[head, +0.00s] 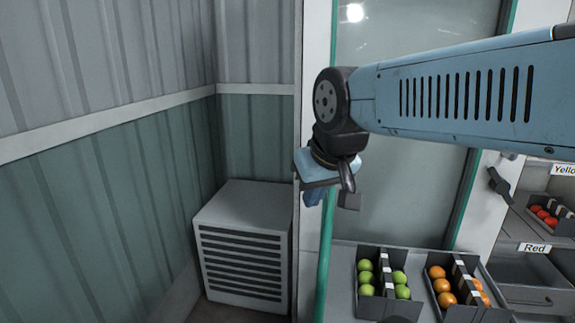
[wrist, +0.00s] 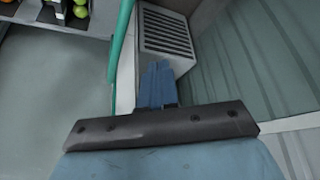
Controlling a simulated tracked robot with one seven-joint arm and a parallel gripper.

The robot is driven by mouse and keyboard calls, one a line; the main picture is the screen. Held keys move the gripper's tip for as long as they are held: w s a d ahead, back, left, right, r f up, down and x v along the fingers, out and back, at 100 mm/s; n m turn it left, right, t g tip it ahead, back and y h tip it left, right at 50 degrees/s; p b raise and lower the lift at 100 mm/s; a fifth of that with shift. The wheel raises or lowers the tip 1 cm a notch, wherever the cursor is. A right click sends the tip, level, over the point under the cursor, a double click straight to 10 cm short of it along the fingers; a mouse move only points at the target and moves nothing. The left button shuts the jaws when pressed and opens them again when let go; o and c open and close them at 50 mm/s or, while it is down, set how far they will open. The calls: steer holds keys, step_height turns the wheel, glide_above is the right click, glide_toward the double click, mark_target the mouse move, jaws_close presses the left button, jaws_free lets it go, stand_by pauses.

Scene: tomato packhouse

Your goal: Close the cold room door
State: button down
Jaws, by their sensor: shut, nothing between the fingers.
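A tall pale grey-green panel (head: 400,200) with teal edging, which looks like the cold room door, stands upright behind my arm in the head view. Its teal edge strip (head: 325,255) runs down the left side, and the strip also shows in the wrist view (wrist: 122,45). My gripper (head: 314,198) is beside the upper part of this strip, with its blue fingers together and empty. The fingers also show in the wrist view (wrist: 157,82), just right of the strip. I cannot tell whether they touch it. My arm hides part of the panel, and how far the door stands open is unclear.
A white louvred unit (head: 243,245) stands on the floor in the left corner against corrugated walls (head: 80,200). Trays of green (head: 367,278) and orange (head: 441,286) tomatoes stand at the lower right. Shelves with a red-labelled drawer (head: 535,275) are farther right.

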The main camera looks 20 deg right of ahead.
steer(key=w+d+r+m+g+h, duration=0.1)
steer(key=w+d+m+g+h, duration=0.15)
steer(key=w, duration=1.35)
steer(key=w+d+m+g+h, duration=0.1)
steer(key=w+d+m+h, duration=0.15)
steer(key=w, duration=1.35)
steer(key=w+d+f+m+g+h, duration=0.1)
steer(key=w+f+m, duration=0.15)
steer(key=w, duration=0.45)
steer(key=w+f+m+g+h, duration=0.1)
steer(key=w+f, duration=0.3)
steer(key=w, duration=0.2)
steer(key=s+d+f, duration=0.1)
steer(key=d+f, duration=0.7)
steer(key=d, duration=0.1)
steer(key=shift+s+d, duration=0.2)
steer(key=shift+d, duration=0.1)
steer(key=shift+n+t, duration=0.25)
